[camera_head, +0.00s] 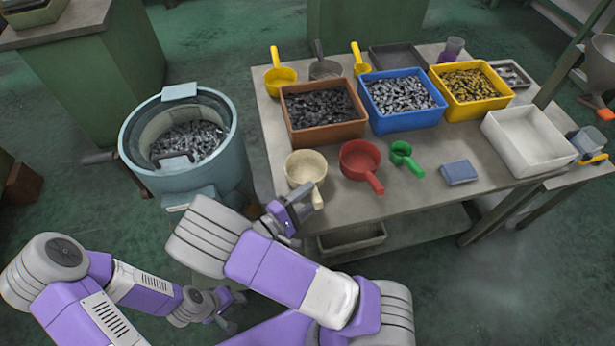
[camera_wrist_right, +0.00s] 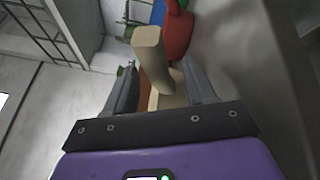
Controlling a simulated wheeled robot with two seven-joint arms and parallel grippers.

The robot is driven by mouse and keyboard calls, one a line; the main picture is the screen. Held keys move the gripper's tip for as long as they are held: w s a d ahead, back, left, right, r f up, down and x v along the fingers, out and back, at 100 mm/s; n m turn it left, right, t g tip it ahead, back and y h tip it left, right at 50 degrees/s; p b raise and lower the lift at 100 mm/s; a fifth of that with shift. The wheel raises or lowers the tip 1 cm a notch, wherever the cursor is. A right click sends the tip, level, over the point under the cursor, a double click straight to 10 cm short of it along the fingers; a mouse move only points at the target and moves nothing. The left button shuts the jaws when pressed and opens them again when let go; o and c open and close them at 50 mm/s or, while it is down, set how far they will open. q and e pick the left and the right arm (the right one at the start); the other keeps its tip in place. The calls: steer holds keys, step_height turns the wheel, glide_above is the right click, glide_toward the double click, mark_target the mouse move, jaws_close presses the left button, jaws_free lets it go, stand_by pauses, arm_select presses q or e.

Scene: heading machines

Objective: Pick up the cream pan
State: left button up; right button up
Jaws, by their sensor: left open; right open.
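The cream pan (camera_head: 303,166) stands on the front left of the table, its handle pointing toward the front edge. My right gripper (camera_head: 300,207) is at the handle and is open. In the right wrist view the pan's cream handle (camera_wrist_right: 150,52) shows between the two spread fingers of my right gripper (camera_wrist_right: 158,88). I cannot tell whether either finger touches it. The pan's bowl is mostly hidden in that view. My left gripper (camera_head: 230,304) is open and empty, low beside the table, far from the pan.
A red pan (camera_head: 361,160), a green scoop (camera_head: 403,155) and a blue box (camera_head: 459,172) are to the right. Brown (camera_head: 323,132), blue (camera_head: 405,122) and yellow (camera_head: 478,107) bins of parts stand behind. A round teal machine (camera_head: 181,178) stands left of the table.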

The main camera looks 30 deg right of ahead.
steer(key=x, duration=0.4)
steer(key=shift+r+b, duration=0.15)
steer(key=shift+b, duration=0.2)
jaws_close()
